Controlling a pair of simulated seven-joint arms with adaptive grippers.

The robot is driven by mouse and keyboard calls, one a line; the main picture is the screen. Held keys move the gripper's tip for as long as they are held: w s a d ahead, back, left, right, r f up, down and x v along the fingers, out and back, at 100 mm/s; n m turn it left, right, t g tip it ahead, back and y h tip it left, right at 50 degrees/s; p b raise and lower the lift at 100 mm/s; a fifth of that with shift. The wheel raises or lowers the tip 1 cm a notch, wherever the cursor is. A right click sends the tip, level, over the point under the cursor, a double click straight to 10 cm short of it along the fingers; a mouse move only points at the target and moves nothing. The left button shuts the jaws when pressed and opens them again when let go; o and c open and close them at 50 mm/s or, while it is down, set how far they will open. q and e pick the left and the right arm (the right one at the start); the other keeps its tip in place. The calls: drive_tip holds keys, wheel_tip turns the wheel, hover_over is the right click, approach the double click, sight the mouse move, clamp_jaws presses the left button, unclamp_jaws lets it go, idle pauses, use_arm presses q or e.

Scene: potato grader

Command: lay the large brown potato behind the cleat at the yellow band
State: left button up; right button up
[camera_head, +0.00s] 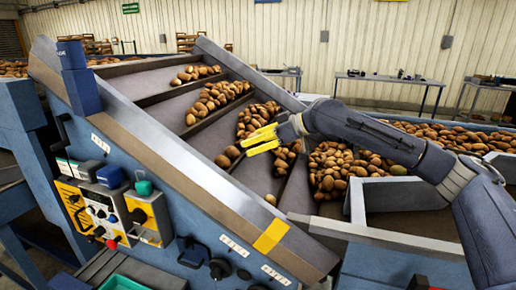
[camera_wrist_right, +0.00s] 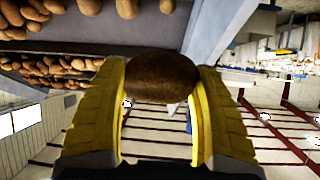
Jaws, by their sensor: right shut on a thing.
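My right gripper (camera_head: 246,146) has yellow fingers and is above the inclined belt, reaching in from the right. In the right wrist view its fingers are shut on a large brown potato (camera_wrist_right: 162,76), held crosswise between the fingertips. In the head view I cannot clearly tell the held potato from those behind it. The yellow band (camera_head: 271,236) is painted across the near metal side rail, below and to the right of the gripper. A dark cleat (camera_head: 297,188) crosses the belt above the band. My left gripper is not in view.
Several potatoes (camera_head: 216,96) lie in rows between the cleats. One small potato (camera_head: 271,199) lies alone near the rail. A control box (camera_head: 105,215) with buttons hangs on the near side. A grey-walled bin (camera_head: 400,191) stands right of the belt.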

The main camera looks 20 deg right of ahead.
drive_tip(key=shift+f, duration=11)
drive_tip(key=o, duration=1.3)
drive_tip(key=shift+o, duration=0.2)
drive_tip(key=shift+a, duration=0.1)
drive_tip(key=shift+s, duration=0.1)
